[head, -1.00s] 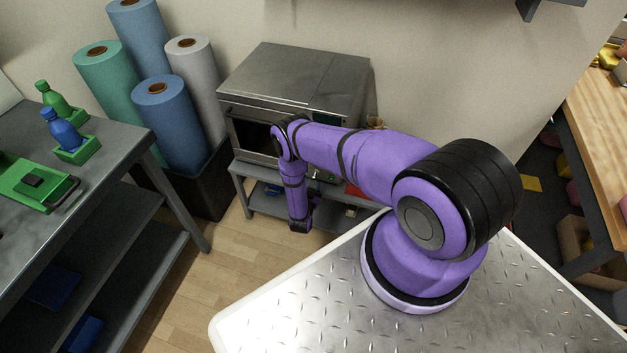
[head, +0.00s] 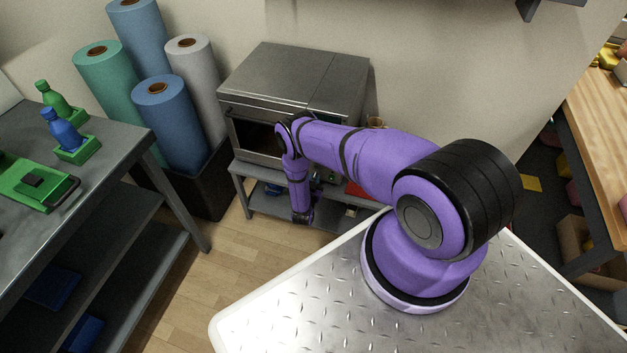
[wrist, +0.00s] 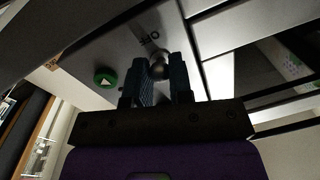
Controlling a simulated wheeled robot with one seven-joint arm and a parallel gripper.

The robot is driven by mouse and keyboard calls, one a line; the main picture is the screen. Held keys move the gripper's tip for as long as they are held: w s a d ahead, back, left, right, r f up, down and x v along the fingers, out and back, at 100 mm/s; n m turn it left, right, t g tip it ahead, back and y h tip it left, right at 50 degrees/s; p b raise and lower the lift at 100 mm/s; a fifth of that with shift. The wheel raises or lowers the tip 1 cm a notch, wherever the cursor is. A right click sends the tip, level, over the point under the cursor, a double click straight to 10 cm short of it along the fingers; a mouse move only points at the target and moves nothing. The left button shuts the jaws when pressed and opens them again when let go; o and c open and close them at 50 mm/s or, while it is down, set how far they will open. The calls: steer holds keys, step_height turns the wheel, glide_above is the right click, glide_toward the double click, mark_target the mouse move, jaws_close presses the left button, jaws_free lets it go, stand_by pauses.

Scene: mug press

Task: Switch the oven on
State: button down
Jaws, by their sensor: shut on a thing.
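The oven (head: 290,85) is a grey metal box with a dark window, standing on a low shelf unit against the wall. My arm hides its front right part in the head view. In the wrist view, my gripper (wrist: 160,64) has its blue fingers on either side of a dark round knob (wrist: 159,70) on the oven's grey panel, and is shut on it. A green round button with a white triangle (wrist: 106,78) sits to the left of the fingers. The gripper's fingers cannot be made out in the head view.
A grey table (head: 110,165) with green and blue bottles stands at the left. Several rolls (head: 168,120) stand in a dark bin beside the oven. The low shelf unit (head: 238,180) holds small items under the oven. Wooden floor (head: 235,265) is clear between table and my base.

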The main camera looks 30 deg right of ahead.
steer(key=shift+r, duration=0.1)
steer(key=g+y, duration=0.1)
steer(key=r+g+y, duration=0.1)
steer(key=shift+r+g+y, duration=0.1)
steer(key=shift+g+y, duration=0.2)
steer(key=shift+y, duration=0.1)
steer(key=shift+d+r+g+y, duration=0.1)
steer(key=shift+r+g+y, duration=0.15)
steer(key=shift+g+y, duration=0.35)
steer(key=shift+r+g+y, duration=0.25)
steer(key=shift+g+y, duration=0.15)
steer(key=shift+y, duration=0.3)
steer(key=c, duration=1)
jaws_free()
steer(key=shift+w, duration=0.1)
